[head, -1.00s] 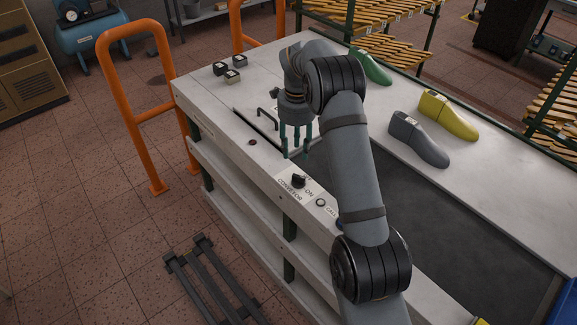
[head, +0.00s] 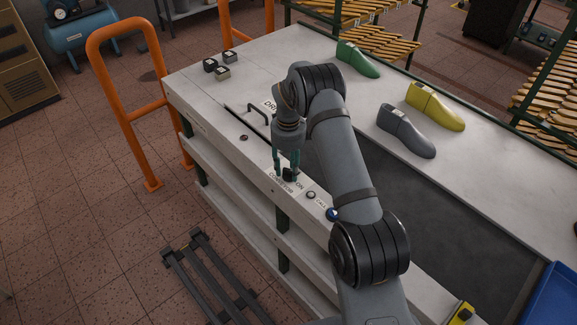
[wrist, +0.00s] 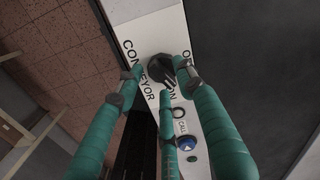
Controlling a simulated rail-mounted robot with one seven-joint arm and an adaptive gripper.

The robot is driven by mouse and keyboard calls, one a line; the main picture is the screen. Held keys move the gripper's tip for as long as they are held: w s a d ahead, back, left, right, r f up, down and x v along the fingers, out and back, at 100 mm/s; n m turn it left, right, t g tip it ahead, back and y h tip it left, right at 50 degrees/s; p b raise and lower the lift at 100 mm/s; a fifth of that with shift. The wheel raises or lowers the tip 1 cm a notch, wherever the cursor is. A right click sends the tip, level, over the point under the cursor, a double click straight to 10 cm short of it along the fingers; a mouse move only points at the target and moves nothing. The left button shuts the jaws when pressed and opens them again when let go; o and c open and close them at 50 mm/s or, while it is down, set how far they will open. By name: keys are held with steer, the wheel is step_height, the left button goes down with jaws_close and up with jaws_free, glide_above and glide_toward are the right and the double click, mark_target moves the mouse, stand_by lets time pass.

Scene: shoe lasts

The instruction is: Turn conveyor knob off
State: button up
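The black conveyor knob (head: 289,174) sits on a white label plate at the table's near edge; it also shows in the wrist view (wrist: 159,68). The plate reads "CONVEYOR" and "ON"; another word starting with "O" is partly hidden behind a finger. I cannot tell for sure which mark the knob points to. My gripper (head: 286,171) points down over the knob. In the wrist view its teal fingers (wrist: 160,77) are spread around the knob, one on the left, one on the right and one below. A gap shows between the left fingertip and the knob.
A blue button (wrist: 187,142) and a round "CALL" control (head: 311,195) lie beside the knob. A black handle (head: 258,114) and a small dark red button (head: 244,138) are further along. Grey (head: 406,131), yellow (head: 434,106) and green (head: 358,59) lasts stand across the belt.

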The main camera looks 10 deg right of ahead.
steer(key=shift+f, duration=0.2)
steer(key=shift+c, duration=0.2)
steer(key=shift+c, duration=0.6)
steer(key=c, duration=0.7)
jaws_close()
